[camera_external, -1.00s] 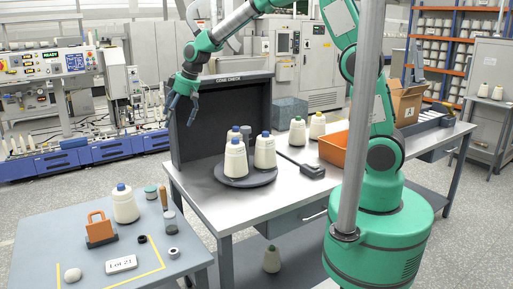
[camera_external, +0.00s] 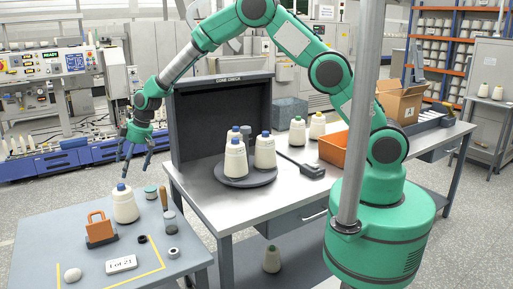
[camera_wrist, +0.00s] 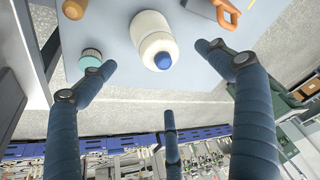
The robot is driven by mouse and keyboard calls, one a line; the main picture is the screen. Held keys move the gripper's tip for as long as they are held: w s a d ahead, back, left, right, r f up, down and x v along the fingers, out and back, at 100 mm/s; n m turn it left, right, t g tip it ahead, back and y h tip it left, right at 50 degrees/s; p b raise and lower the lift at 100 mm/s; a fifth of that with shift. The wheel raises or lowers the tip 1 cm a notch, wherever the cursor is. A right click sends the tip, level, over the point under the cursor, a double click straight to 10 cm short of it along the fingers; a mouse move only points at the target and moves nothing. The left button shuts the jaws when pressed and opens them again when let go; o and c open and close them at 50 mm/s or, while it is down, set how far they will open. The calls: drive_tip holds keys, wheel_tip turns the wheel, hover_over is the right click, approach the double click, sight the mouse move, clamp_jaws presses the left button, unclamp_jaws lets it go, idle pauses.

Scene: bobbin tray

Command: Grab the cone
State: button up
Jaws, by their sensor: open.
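A cream yarn cone with a blue tip (camera_external: 125,205) stands upright near the back of the small grey-blue table at the left. It also shows in the wrist view (camera_wrist: 151,33), between and beyond the fingers, with its blue tip toward the camera. My gripper (camera_external: 134,167) is open and empty, pointing down just above the cone's tip and slightly to its right. In the wrist view its fingers (camera_wrist: 160,80) are spread wide and do not touch the cone. Other cones (camera_external: 236,160) with blue tips stand on a dark round tray (camera_external: 245,181) on the larger bench.
An orange-handled tool (camera_external: 100,228) stands left of the cone. A Lot 21 card (camera_external: 121,264) lies in front. A dark cone-check booth (camera_external: 222,120) rises behind.

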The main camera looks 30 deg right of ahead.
sight(124, 189)
idle(0.3)
drive_tip(key=shift+b+x, duration=0.45)
drive_tip(key=shift+x, duration=3.85)
drive_tip(key=shift+b+x, duration=0.4)
drive_tip(key=shift+x, duration=2.15)
drive_tip(key=shift+w, duration=0.15)
drive_tip(key=c, duration=1.9)
